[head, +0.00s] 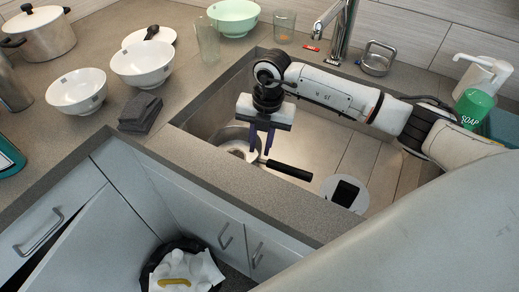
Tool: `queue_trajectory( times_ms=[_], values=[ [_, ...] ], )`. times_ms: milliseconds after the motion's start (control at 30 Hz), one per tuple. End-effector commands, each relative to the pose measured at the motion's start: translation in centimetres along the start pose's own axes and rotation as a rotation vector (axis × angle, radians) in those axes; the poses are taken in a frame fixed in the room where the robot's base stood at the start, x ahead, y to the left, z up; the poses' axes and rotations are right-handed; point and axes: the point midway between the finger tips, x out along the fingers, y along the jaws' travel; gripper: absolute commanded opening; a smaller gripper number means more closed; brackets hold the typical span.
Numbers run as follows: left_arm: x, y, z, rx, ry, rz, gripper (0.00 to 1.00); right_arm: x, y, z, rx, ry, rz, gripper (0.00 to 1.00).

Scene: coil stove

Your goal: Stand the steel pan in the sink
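The steel pan (230,136) is in the left part of the sink (385,178), with its black handle (289,170) pointing right. My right gripper (261,140) points down over the handle side of the pan. Its two dark blue fingers are apart, and I see nothing gripped between them. The gripper and the front counter edge hide part of the pan, so I cannot tell whether the fingers touch it. My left gripper is not in view.
A white disc (328,187) with a black patch lies in the sink's right part. The faucet (343,30) stands behind. White bowls (77,93) (143,65) and a dark folded cloth (140,113) are on the left counter. A green soap bottle (474,108) stands at right.

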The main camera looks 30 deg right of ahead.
Motion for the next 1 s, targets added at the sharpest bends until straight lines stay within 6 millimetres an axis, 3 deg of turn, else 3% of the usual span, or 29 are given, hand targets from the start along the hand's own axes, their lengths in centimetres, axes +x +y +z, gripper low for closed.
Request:
queue_trajectory(
  times_ms=[200, 400, 600, 900, 1000],
  values=[
    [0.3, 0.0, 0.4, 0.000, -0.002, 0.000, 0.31, -5.0, 0.0, 0.1, -0.001, -0.005, 0.003, 0.21],
    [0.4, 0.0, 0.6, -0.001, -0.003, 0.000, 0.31, -8.1, 0.0, 0.1, 0.000, -0.003, 0.001, 0.21],
    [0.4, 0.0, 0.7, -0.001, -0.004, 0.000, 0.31, -9.3, 0.0, 0.0, 0.000, -0.001, -0.001, 0.21],
    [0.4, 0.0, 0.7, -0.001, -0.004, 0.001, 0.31, -9.4, 0.1, 0.1, 0.000, -0.001, 0.004, 0.21],
    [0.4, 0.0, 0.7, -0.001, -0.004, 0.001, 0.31, -10.9, 1.2, 0.7, -0.002, 0.001, 0.054, 0.21]
  ],
)
